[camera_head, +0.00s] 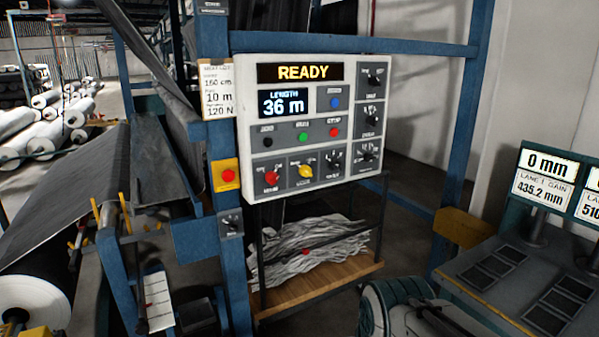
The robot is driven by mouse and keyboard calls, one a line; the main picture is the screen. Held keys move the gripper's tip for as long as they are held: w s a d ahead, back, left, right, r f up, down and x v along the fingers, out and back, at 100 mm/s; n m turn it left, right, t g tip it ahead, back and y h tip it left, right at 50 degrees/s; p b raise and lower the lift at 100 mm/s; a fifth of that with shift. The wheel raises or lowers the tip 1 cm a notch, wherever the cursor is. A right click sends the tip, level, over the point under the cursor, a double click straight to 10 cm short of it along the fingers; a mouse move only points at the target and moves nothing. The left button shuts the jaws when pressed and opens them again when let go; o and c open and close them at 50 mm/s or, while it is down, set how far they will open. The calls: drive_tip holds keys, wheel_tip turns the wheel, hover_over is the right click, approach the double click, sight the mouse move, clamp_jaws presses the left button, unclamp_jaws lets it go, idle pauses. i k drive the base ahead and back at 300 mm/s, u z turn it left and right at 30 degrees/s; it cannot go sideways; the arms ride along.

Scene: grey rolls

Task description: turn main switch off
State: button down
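A light grey control panel (314,130) is mounted on the blue frame in the middle of the view. Its top display (299,72) reads READY, and a screen below reads LENGTH 36 m. A red rotary knob (271,177) sits at the panel's lower left; its small label and exact pointer angle are too blurred to read surely. A yellow rotary knob (304,171) is just right of it, with several black knobs further right. Nothing touches the panel. My gripper's fingers are not seen; a ribbed, rounded part at the bottom edge may be my arm.
A red button on a yellow box (227,175) is on the blue post left of the panel. A wooden shelf (318,283) with crumpled grey material stands below. A desk with displays (545,177) is at right. Grey rolls and fabric fill the left. Space before the panel looks clear.

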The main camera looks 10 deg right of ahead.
sight(271, 177)
drive_tip(key=u, duration=0.55)
drive_tip(key=i, duration=0.75)
drive_tip(key=u, duration=0.15)
